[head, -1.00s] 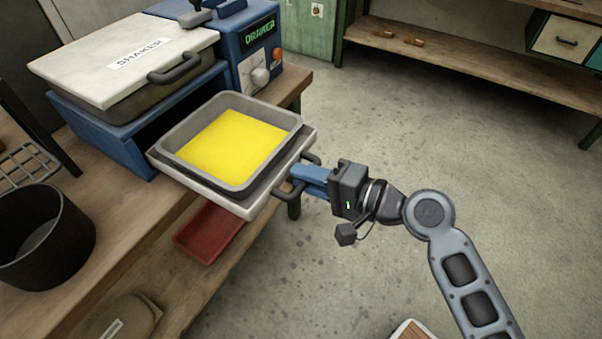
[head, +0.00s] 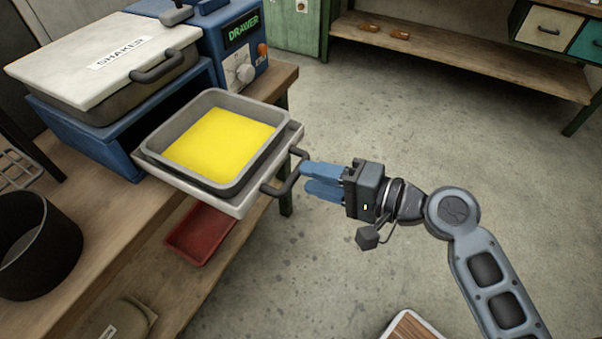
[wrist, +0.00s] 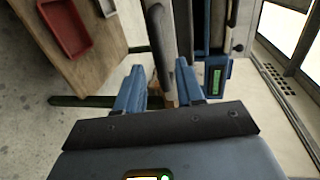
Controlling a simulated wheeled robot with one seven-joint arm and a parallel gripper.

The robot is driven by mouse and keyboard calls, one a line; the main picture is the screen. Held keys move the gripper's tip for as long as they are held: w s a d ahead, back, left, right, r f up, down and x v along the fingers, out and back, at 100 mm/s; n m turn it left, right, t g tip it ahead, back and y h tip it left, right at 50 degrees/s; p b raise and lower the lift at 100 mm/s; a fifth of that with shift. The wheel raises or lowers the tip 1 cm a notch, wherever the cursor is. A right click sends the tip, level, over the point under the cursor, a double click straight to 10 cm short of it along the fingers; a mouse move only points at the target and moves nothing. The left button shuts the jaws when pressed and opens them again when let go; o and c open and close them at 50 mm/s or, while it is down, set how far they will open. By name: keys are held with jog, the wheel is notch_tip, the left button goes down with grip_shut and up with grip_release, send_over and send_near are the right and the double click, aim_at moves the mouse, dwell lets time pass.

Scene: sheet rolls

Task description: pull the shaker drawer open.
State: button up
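The shaker drawer (head: 238,206) is a pale tray-like slide standing out from the blue shaker housing (head: 92,130). A grey pan (head: 165,133) with a yellow sheet (head: 220,142) in it sits on the drawer. The drawer's dark handle (head: 284,180) is on its right front edge. My gripper (head: 312,178) is just right of the handle, its blue fingers spread with a gap between them and nothing held. In the wrist view the fingers (wrist: 158,85) stand apart, with the dark handle bar (wrist: 162,60) beyond and between them.
A white lid marked SHAKER (head: 100,60) tops the machine, beside a control box reading DRAWER (head: 240,30). A black bin (head: 35,240) stands on the wooden bench, and a red tray (head: 200,235) lies lower down.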

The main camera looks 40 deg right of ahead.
jog(key=v, duration=0.3)
jog(key=shift+s, duration=0.2)
dwell(0.4)
jog(key=s+a+f+n+g+h+p, duration=0.15)
jog(key=s+f+n+h, duration=0.3)
jog(key=s, duration=0.55)
jog(key=s+a+r+n+t, duration=0.1)
jog(key=s+a+r+n, duration=0.4)
jog(key=s+r+n, duration=0.4)
jog(key=shift+s+n+p, duration=0.35)
jog(key=shift+s+n, duration=0.1)
jog(key=shift+s, duration=0.2)
